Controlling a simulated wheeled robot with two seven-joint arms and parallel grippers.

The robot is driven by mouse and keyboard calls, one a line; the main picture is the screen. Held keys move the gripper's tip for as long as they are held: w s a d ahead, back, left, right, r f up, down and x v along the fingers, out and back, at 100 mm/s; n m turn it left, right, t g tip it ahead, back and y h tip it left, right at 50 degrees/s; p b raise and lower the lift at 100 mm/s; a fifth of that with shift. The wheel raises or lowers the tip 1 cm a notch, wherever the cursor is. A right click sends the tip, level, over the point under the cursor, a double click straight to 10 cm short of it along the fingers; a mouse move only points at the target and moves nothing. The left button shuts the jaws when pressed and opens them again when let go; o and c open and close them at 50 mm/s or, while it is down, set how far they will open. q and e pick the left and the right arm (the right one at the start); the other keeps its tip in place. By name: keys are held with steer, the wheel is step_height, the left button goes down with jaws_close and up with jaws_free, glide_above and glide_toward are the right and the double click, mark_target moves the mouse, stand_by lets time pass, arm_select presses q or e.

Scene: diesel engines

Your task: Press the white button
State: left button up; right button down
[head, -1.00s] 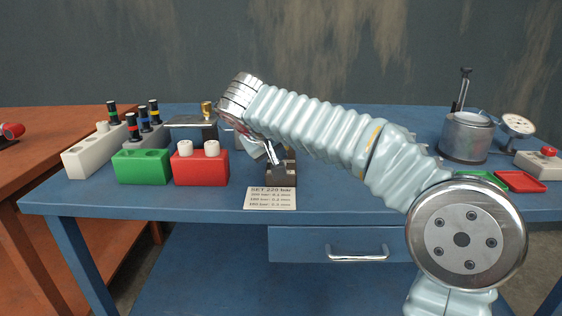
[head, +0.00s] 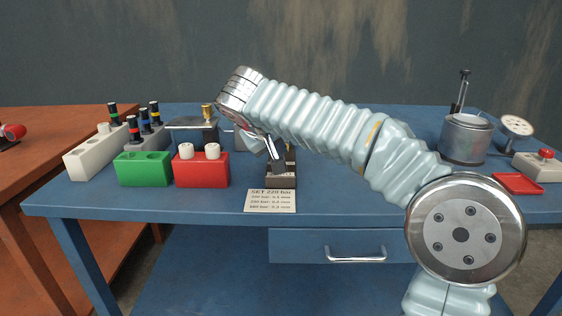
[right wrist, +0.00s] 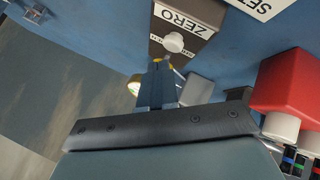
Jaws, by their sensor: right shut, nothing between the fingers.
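The white button (right wrist: 173,42) is a round knob on a dark box (right wrist: 195,18) with a "ZERO" label, in the right wrist view. In the head view the box (head: 281,182) stands near the bench's front edge, partly behind my right gripper, and I cannot make out the button there. My right gripper (head: 276,157) points down at the box from above. Its fingers (right wrist: 163,63) are shut and empty, with tips just beside the button in the wrist view. I cannot tell whether they touch it. My left gripper is not in view.
A red block (head: 201,170) with white plugs stands left of the box, then a green block (head: 144,170). A "SET 220 bar" card (head: 270,201) lies in front. A metal pot (head: 467,138), a red tray (head: 519,184) and a red-button box (head: 541,167) are at the right.

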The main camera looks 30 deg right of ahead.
steer(key=shift+r+p, duration=1.4)
steer(key=shift+r, duration=0.2)
steer(key=shift+r+b, duration=0.2)
steer(key=shift+b, duration=0.1)
steer(key=shift+r, duration=0.75)
